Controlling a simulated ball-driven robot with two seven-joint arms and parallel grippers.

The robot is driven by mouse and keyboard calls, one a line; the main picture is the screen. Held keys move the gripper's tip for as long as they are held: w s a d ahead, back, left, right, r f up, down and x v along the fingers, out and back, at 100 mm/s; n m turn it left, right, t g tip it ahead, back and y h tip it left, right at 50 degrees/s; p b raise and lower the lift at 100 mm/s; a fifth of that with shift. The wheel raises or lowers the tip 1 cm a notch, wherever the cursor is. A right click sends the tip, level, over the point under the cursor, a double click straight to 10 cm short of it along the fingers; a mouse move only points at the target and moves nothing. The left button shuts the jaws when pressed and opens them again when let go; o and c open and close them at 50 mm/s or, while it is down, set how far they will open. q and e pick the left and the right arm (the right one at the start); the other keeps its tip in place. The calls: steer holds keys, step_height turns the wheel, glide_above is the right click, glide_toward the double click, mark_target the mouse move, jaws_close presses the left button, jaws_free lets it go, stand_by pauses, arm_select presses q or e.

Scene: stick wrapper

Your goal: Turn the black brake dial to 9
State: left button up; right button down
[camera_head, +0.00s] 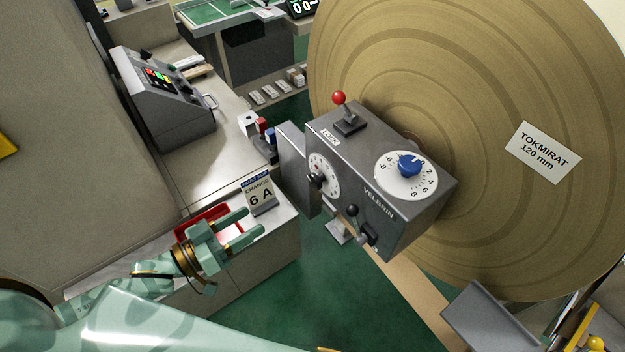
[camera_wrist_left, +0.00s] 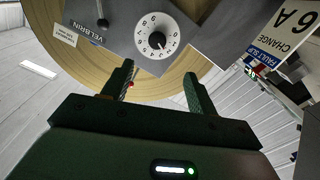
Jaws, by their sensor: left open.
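The black brake dial (camera_head: 316,181) is a black knob on a white numbered disc, on the left side of a grey box. It also shows in the left wrist view (camera_wrist_left: 157,41), upper middle, beyond the fingertips. I cannot read for certain which number it points at. My left gripper (camera_head: 256,222) is open and empty, to the lower left of the dial and apart from it. In the left wrist view its two fingers (camera_wrist_left: 158,72) stand apart below the dial. My right gripper is not in view.
The grey box (camera_head: 375,205) also carries a blue dial (camera_head: 410,165), a red-knobbed lever (camera_head: 340,100) and black levers (camera_head: 352,211). A huge paper roll (camera_head: 470,90) stands behind it. A "CHANGE 6 A" card (camera_head: 261,196) and a red tray (camera_head: 205,221) are near my left gripper.

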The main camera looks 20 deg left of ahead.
mark_target(313, 184)
arm_select(q)
steer(key=x, duration=1.6)
steer(key=shift+d+r, duration=0.2)
steer(key=shift+r, duration=0.05)
steer(key=c, duration=1)
